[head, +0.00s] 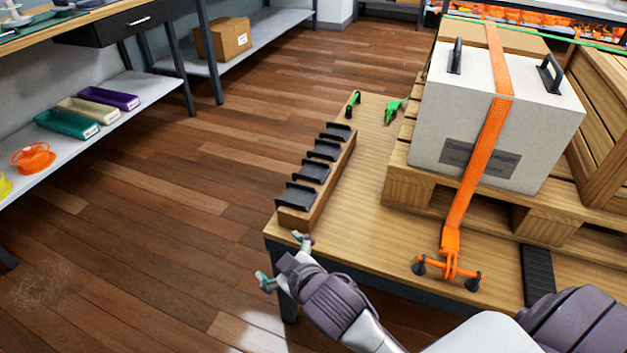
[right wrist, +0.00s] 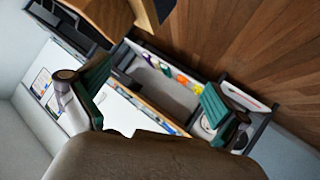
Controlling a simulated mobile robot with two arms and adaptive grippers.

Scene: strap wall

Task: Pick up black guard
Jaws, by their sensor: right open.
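Several black guards (head: 312,171) sit in a row on a wooden block (head: 326,190) along the left edge of the wooden table (head: 375,160). The nearest black guard (head: 296,196) is at the front end of the row. My right gripper (head: 283,260) is open and empty, just off the table's front left corner, below and apart from that guard. In the right wrist view, its two green-padded fingers (right wrist: 152,98) stand wide apart with nothing between them. My left gripper is not in view.
A white crate (head: 470,120) under an orange strap (head: 484,150) stands on a wooden pallet (head: 405,190). An orange hook (head: 450,265) and a black ribbed strip (head: 537,275) are at the table's front. A green hook (head: 395,110) lies behind. Open floor (head: 190,170) lies left.

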